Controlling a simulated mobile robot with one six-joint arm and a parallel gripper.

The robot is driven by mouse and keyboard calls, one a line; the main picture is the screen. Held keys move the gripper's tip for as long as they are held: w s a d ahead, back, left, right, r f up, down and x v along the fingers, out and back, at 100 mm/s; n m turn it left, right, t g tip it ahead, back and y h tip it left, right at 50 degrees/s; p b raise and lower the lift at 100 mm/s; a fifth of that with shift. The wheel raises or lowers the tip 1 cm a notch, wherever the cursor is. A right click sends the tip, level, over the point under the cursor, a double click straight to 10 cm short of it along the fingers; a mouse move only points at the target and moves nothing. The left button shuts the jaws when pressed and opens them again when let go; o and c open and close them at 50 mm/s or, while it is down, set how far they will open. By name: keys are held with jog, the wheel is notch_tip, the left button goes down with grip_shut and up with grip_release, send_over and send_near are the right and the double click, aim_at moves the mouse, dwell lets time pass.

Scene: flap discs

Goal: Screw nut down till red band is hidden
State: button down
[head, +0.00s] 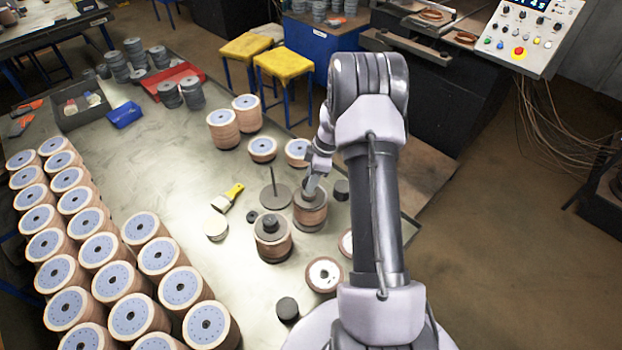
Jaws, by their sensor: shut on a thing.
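A stack of tan flap discs (309,217) stands on the table under my gripper, with a grey top plate. My gripper (311,190) reaches down onto the middle of this top and is shut there on what looks like the nut. The nut itself is mostly hidden by the fingers and too small to make out. I cannot make out a red band on this stack. To its left, a second disc stack (272,245) carries a dark round piece on a grey plate. Behind it stands a bare thin spindle (273,178) on a round grey base.
Dark cylinders stand close to the right (341,190) and in front (287,309). A yellow-handled brush (232,193), a pale round tin (216,228) and a small black piece (252,216) lie left. Rows of disc stacks (99,249) fill the left side. The table (170,185) is clear mid-left.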

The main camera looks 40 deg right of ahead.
jog(key=shift+f+b, duration=1.2)
jog(key=shift+b, duration=0.15)
dwell(0.5)
jog(key=c, duration=0.7)
grip_release()
jog(key=shift+c, duration=0.2)
